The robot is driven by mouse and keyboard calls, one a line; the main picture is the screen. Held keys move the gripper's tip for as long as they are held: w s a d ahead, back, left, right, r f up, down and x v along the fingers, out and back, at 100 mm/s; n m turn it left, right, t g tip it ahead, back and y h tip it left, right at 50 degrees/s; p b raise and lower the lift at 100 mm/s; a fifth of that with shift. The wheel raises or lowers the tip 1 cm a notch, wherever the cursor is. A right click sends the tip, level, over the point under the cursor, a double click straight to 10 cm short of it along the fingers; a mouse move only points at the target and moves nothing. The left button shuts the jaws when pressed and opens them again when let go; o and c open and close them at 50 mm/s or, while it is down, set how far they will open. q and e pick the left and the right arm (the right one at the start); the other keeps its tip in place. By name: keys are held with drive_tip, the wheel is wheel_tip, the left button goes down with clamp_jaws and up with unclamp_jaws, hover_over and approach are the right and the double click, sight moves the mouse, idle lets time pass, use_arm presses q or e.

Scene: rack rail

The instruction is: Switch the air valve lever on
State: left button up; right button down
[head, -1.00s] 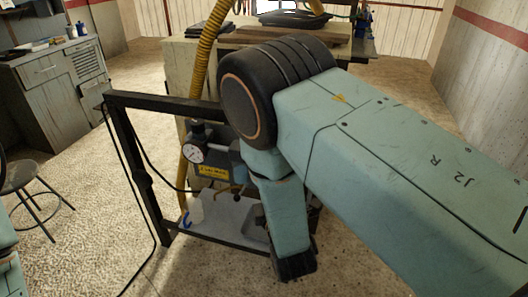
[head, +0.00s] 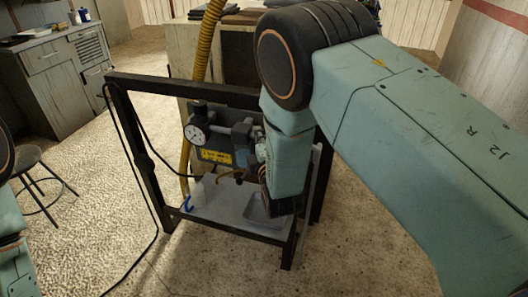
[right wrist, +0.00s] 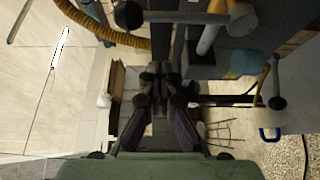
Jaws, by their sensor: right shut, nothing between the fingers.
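The air unit (head: 213,142) is a grey block with a yellow label, mounted in a black frame, in the head view. A round white pressure gauge (head: 196,134) is on its left. I cannot single out the valve lever for sure; small fittings and a brass-coloured pipe (head: 232,174) sit low on the unit. My right gripper (head: 284,208) points down at the unit's right side, partly hiding it. In the right wrist view its fingers (right wrist: 160,76) are together and empty, close to grey pipes (right wrist: 213,30) and a blue-grey cap (right wrist: 247,63). My left gripper is out of view.
The black frame (head: 185,87) surrounds the unit, with a grey tray (head: 225,213) below. A yellow hose (head: 204,55) runs down behind it. A stool (head: 35,170) and a cabinet (head: 65,75) are at left. Floor in front is clear.

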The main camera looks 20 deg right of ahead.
drive_tip(key=d, duration=0.3)
drive_tip(key=shift+s+d+p, duration=0.3)
drive_tip(key=shift+d+p, duration=0.05)
drive_tip(key=shift+p, duration=0.05)
drive_tip(key=shift+d, duration=0.15)
